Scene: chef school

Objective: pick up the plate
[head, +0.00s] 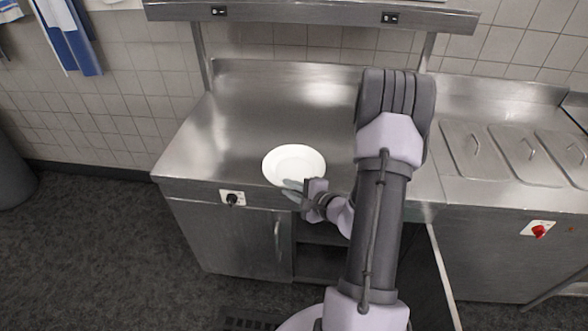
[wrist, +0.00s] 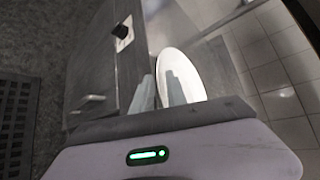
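A round white plate (head: 294,160) lies near the front edge of the steel counter, in the middle of the head view. It also shows in the wrist view (wrist: 181,62), partly covered by a finger. My gripper (head: 291,187) is at the plate's near rim. In the wrist view its two grey fingers (wrist: 160,84) stand a little apart, one over the plate and one outside its rim. The rim seems to lie between them; I cannot tell whether they touch it.
The steel counter (head: 240,120) is bare around the plate. A shelf (head: 310,14) runs above its back. Lidded steel containers (head: 475,150) are set in the counter on the right. A black knob (head: 232,199) and a red knob (head: 538,231) stick out of the fronts.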

